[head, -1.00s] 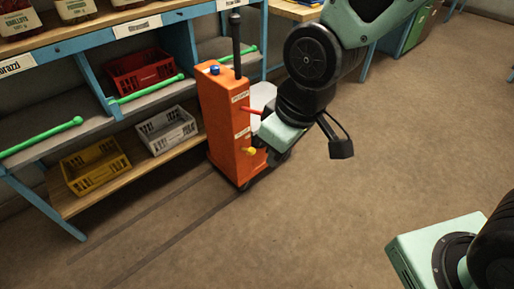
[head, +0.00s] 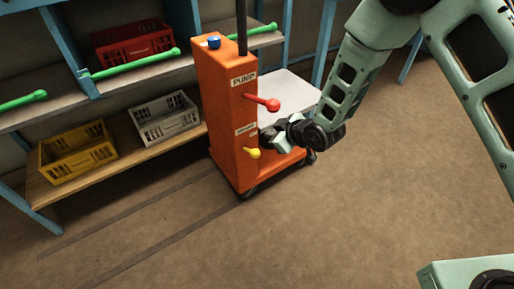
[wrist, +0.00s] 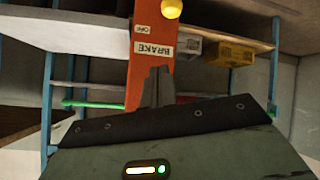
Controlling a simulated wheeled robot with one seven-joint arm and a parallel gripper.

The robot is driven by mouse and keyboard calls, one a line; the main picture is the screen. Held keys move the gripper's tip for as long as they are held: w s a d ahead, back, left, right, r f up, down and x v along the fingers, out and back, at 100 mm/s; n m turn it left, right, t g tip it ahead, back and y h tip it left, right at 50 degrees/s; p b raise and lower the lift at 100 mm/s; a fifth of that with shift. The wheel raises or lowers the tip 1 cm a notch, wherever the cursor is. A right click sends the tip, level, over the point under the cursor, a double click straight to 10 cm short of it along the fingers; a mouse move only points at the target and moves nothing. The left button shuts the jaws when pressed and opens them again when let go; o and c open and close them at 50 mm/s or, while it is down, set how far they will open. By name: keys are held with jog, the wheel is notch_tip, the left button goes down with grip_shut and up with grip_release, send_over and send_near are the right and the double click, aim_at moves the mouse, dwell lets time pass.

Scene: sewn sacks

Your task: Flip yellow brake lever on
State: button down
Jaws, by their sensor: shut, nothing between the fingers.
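The yellow brake lever (head: 253,153) sticks out low on the side of the orange cart column (head: 222,130), under a small white label. Its yellow knob also shows at the top edge of the wrist view (wrist: 172,9), beside labels that read OFF and BRAKE. My gripper (head: 268,142) is beside the column, slightly right of and above the lever in the head view. Its dark fingers (wrist: 158,88) are together and empty, in front of the orange face in the wrist view. I cannot tell whether they touch the column. Most of the lever's shaft is hidden.
A red lever (head: 265,103) sticks out above my gripper, under the PUMP label (head: 243,80). A blue button (head: 214,41) is on top of the column. Shelves with yellow (head: 78,152), grey (head: 165,118) and red crates stand to the left. The floor in front is clear.

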aim_at(252, 152)
jog(key=shift+n+y, duration=0.6)
jog(key=shift+y, duration=0.1)
jog(key=a+f, duration=0.2)
jog(key=a, duration=0.1)
jog(key=shift+s+a+f, duration=0.2)
jog(key=shift+s+a, duration=0.05)
jog(key=shift+s, duration=0.15)
jog(key=shift+w+a+f+b, duration=0.45)
jog(key=shift+w+f, duration=0.35)
jog(key=shift+f, duration=0.5)
jog(key=shift+w+a+f+b, duration=0.5)
jog(key=shift+w+f, duration=0.25)
jog(key=shift+f, duration=0.55)
jog(key=shift+w+a+f+b, duration=0.45)
jog(key=shift+w+f, duration=0.35)
jog(key=shift+f, duration=0.5)
jog(key=shift+f, duration=0.1)
